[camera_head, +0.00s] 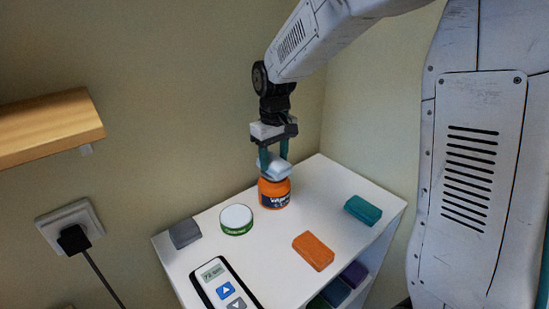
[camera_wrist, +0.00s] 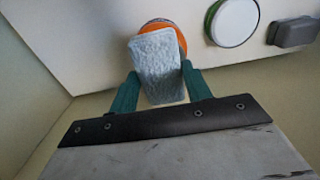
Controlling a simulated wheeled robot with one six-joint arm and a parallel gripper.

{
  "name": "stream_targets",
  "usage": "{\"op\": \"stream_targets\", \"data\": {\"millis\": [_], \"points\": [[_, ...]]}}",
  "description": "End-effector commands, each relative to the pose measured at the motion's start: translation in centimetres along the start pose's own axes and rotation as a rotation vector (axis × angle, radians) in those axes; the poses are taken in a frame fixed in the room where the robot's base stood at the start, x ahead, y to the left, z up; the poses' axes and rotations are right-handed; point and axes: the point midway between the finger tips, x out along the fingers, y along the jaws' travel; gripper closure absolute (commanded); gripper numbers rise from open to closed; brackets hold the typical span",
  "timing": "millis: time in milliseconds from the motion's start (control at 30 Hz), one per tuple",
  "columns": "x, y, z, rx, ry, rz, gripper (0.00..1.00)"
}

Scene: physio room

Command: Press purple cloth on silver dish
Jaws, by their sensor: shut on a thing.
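My gripper (camera_head: 273,155) has teal fingers and is shut on a pale blue-white block (camera_head: 275,168), perhaps a folded cloth or sponge. In the wrist view the block (camera_wrist: 158,66) sits tilted between the fingers. It is right over an orange jar (camera_head: 274,195) with a dark label and hides most of its top; I cannot tell whether they touch. A small purple block (camera_head: 354,274), possibly a folded cloth, lies on the lower shelf. I see no clear silver dish.
On the white top (camera_head: 319,192) are a green-and-white round tin (camera_head: 236,219), a grey block (camera_head: 185,233), an orange block (camera_head: 313,251), a teal block (camera_head: 363,210) and a handheld device (camera_head: 224,285). A wooden wall shelf (camera_head: 45,127) is at left.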

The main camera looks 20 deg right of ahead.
Motion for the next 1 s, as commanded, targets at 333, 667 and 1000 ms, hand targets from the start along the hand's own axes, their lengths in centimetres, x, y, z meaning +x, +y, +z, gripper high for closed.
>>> {"op": "stream_targets", "data": {"millis": [333, 667, 1000], "points": [[-2.9, 0.0, 0.0, 0.000, 0.003, 0.001, 0.70], [-5.6, 0.0, -0.1, 0.000, 0.003, 0.001, 0.70], [-6.5, 0.0, 0.0, 0.000, 0.001, 0.000, 0.70]]}}
